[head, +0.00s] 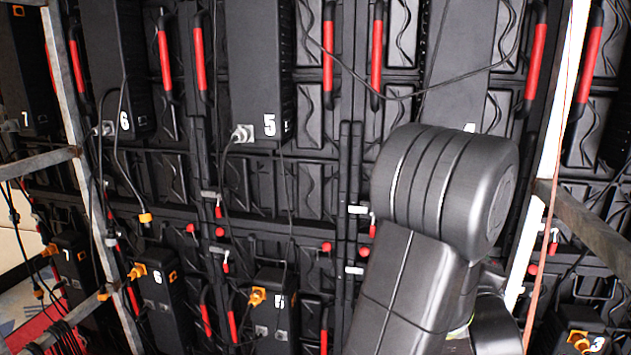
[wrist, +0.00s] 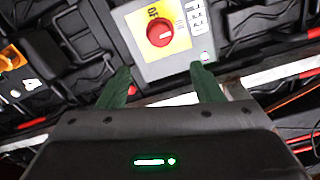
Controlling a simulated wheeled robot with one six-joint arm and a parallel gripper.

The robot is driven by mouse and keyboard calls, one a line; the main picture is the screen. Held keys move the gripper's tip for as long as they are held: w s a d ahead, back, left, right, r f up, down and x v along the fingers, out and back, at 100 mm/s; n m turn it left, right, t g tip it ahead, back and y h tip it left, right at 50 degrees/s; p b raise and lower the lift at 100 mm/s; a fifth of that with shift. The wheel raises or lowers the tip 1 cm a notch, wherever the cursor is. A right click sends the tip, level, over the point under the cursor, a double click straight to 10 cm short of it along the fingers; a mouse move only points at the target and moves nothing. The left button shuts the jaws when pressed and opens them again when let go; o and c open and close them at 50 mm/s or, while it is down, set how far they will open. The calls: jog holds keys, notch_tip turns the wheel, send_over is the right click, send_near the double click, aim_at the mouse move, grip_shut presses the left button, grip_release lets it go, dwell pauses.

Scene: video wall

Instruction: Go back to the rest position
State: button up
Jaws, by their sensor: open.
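My gripper (wrist: 160,88) shows in the wrist view as two dark green fingers, spread apart with nothing between them. A grey control box (wrist: 185,60) with a yellow plate lies just beyond the fingertips. Its red rotary knob (wrist: 160,32) sits on the yellow plate, above the gap between the fingers. Whether the fingers touch the box cannot be told. In the head view my arm covers the right of the middle, and it hides my gripper and the box.
The back of the video wall has black numbered units, such as unit 5 (head: 262,75), with red handles (head: 328,55) and cables. Metal frame posts (head: 75,110) stand in front at the left. A white post (head: 556,120) stands close to the right of my arm.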

jog(key=w+d+n+p, duration=0.2)
jog(key=w+n, duration=1)
jog(key=n, duration=0.6)
jog(key=shift+w+d+r, duration=0.3)
jog(key=shift+r, duration=0.05)
dwell(0.7)
dwell(0.4)
